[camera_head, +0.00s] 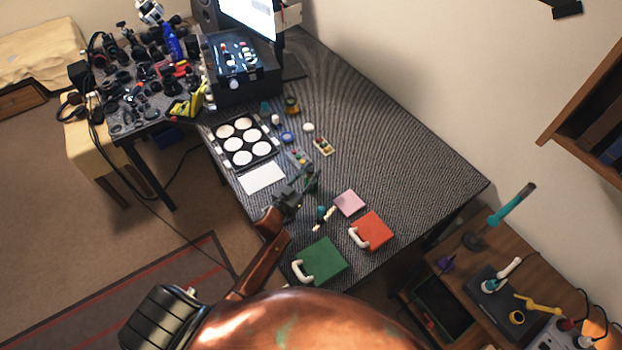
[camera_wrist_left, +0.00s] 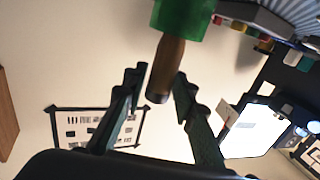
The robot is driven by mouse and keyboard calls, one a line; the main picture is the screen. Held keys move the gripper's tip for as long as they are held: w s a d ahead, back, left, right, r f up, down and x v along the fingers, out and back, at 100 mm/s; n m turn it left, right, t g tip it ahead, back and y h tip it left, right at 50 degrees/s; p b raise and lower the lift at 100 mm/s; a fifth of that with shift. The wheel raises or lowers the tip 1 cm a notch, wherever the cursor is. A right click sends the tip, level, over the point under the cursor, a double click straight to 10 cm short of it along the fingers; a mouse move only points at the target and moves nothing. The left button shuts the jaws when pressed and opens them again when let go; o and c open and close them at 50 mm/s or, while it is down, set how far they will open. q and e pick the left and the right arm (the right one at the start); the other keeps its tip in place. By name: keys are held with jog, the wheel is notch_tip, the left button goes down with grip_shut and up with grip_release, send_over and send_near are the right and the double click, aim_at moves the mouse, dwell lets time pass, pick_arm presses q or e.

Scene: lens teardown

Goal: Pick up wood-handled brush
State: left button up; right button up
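The brush's wooden handle (camera_wrist_left: 168,68) shows in the left wrist view, with its free end between my left gripper's fingertips (camera_wrist_left: 160,88). Its other end meets a green block-like part (camera_wrist_left: 183,18); I cannot tell whether that is a holder or part of the brush. The fingers stand apart on either side of the handle, with a gap on the left, and do not visibly clamp it. In the head view my left gripper (camera_head: 297,193) is over the table beside a dark green upright thing (camera_head: 313,182); the handle is not clear there. My right gripper is not in view.
On the dark table (camera_head: 400,160) lie a green box (camera_head: 322,262), a red box (camera_head: 376,230), a pink pad (camera_head: 349,203), a white sheet (camera_head: 262,177) and a tray of white discs (camera_head: 242,142). A small teal-topped item (camera_head: 322,212) stands near the gripper. The table's right side is clear.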

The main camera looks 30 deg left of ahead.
pick_arm(q)
grip_shut()
jog(key=shift+r, duration=0.1)
